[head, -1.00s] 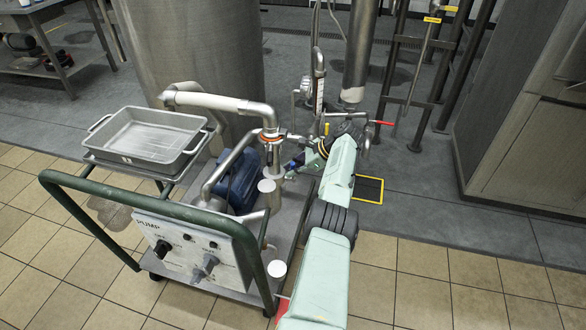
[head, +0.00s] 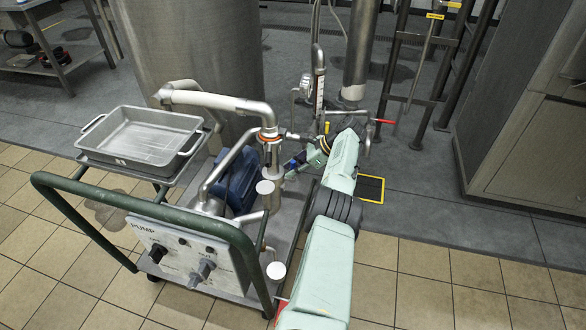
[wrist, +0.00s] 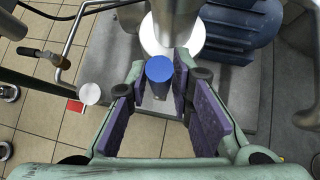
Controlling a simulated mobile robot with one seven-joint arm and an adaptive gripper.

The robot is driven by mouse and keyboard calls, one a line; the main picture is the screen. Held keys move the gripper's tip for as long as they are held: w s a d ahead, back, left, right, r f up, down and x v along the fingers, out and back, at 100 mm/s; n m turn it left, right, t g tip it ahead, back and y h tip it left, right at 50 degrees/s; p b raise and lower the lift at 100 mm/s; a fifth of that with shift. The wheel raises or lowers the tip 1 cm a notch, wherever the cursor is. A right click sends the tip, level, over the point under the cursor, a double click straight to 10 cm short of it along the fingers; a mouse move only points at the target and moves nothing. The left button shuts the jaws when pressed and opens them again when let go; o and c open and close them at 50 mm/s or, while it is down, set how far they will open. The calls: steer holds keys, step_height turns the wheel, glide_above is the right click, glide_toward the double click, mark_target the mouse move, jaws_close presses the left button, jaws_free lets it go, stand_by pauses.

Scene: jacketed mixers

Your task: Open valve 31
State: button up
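No number 31 is readable, so I cannot tell which valve it marks. In the wrist view a round blue-topped knob (wrist: 159,69) on a short dark stem stands between the fingers of my gripper (wrist: 160,84). The gripper is open, with purple pads on both sides of the knob and gaps visible. In the head view my gripper (head: 298,162) is beside the pump cart's pipework, partly hidden by my arm. A valve with a red lever (head: 383,121) sits on piping behind my arm.
The pump cart (head: 190,262) with its green rail and a metal tray (head: 145,137) stands at left. A large steel vessel (head: 190,55) is behind it. A steel cabinet (head: 530,130) is at right. Tiled floor at lower right is clear.

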steer(key=shift+o, duration=1.3)
steer(key=v, duration=1.2)
